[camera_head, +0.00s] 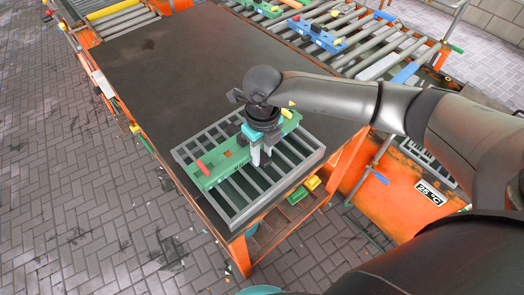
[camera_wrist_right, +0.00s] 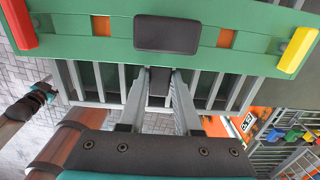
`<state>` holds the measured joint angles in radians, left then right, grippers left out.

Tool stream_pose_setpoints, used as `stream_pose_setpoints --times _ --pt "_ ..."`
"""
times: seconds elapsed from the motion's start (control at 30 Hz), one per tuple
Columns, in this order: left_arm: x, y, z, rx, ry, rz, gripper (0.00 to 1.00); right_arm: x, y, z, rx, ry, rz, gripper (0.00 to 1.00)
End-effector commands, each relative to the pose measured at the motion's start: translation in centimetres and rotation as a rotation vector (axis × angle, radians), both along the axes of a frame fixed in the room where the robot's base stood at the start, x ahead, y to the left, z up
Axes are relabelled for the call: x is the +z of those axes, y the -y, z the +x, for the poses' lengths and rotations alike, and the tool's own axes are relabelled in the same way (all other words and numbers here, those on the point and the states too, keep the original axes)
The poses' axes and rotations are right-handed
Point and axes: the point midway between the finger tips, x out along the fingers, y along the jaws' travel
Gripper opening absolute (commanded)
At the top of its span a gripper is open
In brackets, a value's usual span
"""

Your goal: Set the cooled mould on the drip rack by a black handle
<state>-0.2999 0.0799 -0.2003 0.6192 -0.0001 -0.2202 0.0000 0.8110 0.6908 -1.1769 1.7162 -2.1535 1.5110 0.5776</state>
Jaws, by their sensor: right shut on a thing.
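The mould is a long green bar (camera_head: 222,165) with a red piece at its near left end and a yellow piece at its far right end. My right gripper (camera_head: 258,155) is over its middle, pointing down. In the wrist view the green bar (camera_wrist_right: 80,50) spans the top, with a black handle (camera_wrist_right: 166,34) at its middle. The right gripper's fingers (camera_wrist_right: 159,90) are closed around a black part of the handle. The grey slatted drip rack (camera_head: 284,190) is directly under the mould. I cannot tell whether the mould touches the slats. My left gripper is not in view.
The rack stands at the near corner of a dark-topped table (camera_head: 190,70), whose far part is clear. Behind is a roller conveyor with a blue mould (camera_head: 317,35) and another green one (camera_head: 262,8). An orange tank (camera_head: 395,205) labelled 25 °C stands right.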

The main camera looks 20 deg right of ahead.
Motion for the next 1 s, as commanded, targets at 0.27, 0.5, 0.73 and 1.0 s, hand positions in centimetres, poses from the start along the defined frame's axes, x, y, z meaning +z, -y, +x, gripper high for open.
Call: stream_pose_setpoints --times 0.27,0.5,0.73,1.0 --pt "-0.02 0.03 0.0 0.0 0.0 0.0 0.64 0.19 -0.11 0.22 0.0 0.007 0.004 0.0" --pt "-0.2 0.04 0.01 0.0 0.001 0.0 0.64 0.0 -0.12 0.22 0.0 0.007 0.004 0.0" --pt "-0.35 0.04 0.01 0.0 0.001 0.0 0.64 -0.16 -0.12 0.21 0.0 0.007 0.004 0.0" --pt "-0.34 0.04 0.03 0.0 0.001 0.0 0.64 -0.21 -0.1 0.16 0.0 0.005 0.003 0.49"
